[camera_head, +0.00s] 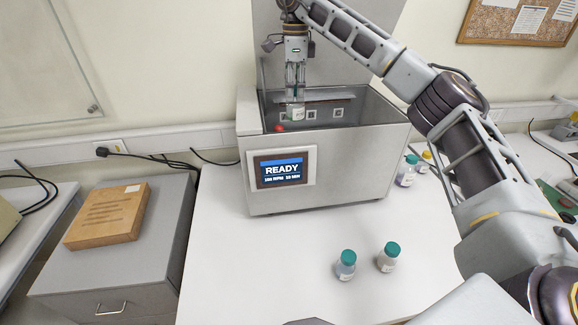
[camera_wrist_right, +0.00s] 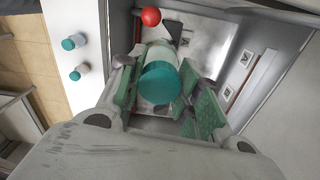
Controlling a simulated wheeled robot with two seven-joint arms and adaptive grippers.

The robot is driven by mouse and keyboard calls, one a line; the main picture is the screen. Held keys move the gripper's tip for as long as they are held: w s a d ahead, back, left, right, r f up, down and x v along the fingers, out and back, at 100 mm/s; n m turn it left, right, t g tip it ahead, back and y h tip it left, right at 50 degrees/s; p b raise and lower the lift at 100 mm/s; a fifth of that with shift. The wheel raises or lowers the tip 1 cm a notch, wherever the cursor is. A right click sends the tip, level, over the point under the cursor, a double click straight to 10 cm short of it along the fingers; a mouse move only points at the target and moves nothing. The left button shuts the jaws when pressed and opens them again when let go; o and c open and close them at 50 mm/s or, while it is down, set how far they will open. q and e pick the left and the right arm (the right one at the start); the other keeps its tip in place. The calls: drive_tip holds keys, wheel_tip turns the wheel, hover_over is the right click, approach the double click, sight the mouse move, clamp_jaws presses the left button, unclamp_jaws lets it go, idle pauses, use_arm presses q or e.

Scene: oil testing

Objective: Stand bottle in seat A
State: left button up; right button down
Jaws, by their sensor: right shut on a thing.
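My right gripper (camera_head: 296,97) points down into the open top of the metal machine (camera_head: 330,165). It is shut on a bottle (camera_head: 298,114), a clear one with a pale label. In the right wrist view the bottle's teal cap (camera_wrist_right: 159,83) sits between the two green-padded fingers (camera_wrist_right: 160,95), and its body (camera_wrist_right: 160,54) points away into the machine. The bottle looks roughly upright; I cannot tell whether its base touches anything. Black-and-white square markers (camera_head: 311,114) show on the machine's inner wall. My left gripper is not in view.
Two teal-capped bottles (camera_head: 346,265) (camera_head: 388,257) stand on the white table in front. The screen (camera_head: 281,170) reads READY.

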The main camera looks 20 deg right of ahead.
sight(296, 114)
drive_tip(key=shift+n, duration=0.3)
drive_tip(key=shift+s+d+n, duration=0.1)
drive_tip(key=shift+s+n, duration=0.3)
drive_tip(key=shift+n, duration=1.2)
drive_tip(key=shift+f, duration=0.1)
drive_tip(key=shift+f+b, duration=0.6)
drive_tip(key=shift+f, duration=3.05)
wheel_tip(296, 114, down, 7)
drive_tip(key=p, duration=0.1)
drive_tip(key=shift+r, duration=0.2)
drive_tip(key=shift+f, duration=0.1)
